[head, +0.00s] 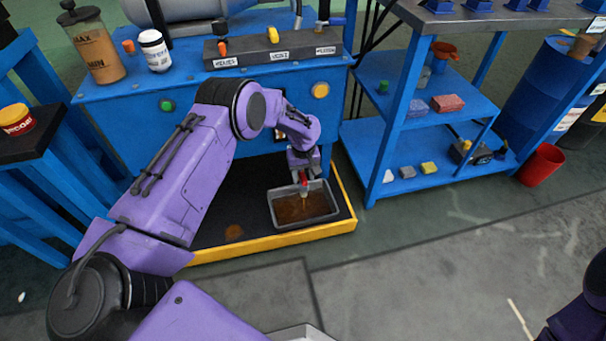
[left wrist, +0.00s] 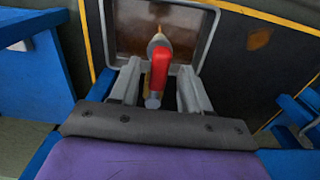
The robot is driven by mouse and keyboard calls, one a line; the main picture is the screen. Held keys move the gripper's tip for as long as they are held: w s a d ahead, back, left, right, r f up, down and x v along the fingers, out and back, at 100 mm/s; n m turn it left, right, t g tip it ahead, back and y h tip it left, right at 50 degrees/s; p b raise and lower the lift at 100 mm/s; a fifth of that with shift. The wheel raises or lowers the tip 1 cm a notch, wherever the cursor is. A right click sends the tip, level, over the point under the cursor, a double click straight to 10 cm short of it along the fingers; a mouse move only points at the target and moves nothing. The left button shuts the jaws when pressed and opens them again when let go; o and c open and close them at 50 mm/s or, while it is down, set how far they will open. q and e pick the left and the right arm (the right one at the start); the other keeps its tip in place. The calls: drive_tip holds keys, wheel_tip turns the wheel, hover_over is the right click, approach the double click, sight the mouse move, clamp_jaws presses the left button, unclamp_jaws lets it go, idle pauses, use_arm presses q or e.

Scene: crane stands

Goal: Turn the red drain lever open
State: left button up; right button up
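The red drain lever (head: 304,178) shows at the front of the blue machine, just above a grey tray (head: 273,213). In the left wrist view the red lever (left wrist: 160,70) sits on a grey valve body (left wrist: 158,42), with the tray (left wrist: 188,77) below. My left gripper (head: 304,173) is at the lever. Its fingers (left wrist: 158,88) stand apart on either side of the lever, with gaps visible. A thin brown streak shows under the lever in the head view, over brown liquid in the tray. My right gripper is out of view.
A yellow-edged black floor pan (head: 283,238) holds the tray, with a brown stain at its left. The blue machine (head: 130,110) carries a measuring jug (head: 95,50), a white bottle (head: 154,50) and a switch panel. Blue shelves (head: 415,170) and a red bucket (head: 541,165) stand right.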

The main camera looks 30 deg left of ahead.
sight(303, 177)
use_arm(q)
drive_tip(key=shift+r, duration=0.1)
wheel_tip(303, 177, up, 10)
drive_tip(key=p, duration=0.3)
drive_tip(key=shift+r+p, duration=0.15)
drive_tip(key=shift+p, duration=0.15)
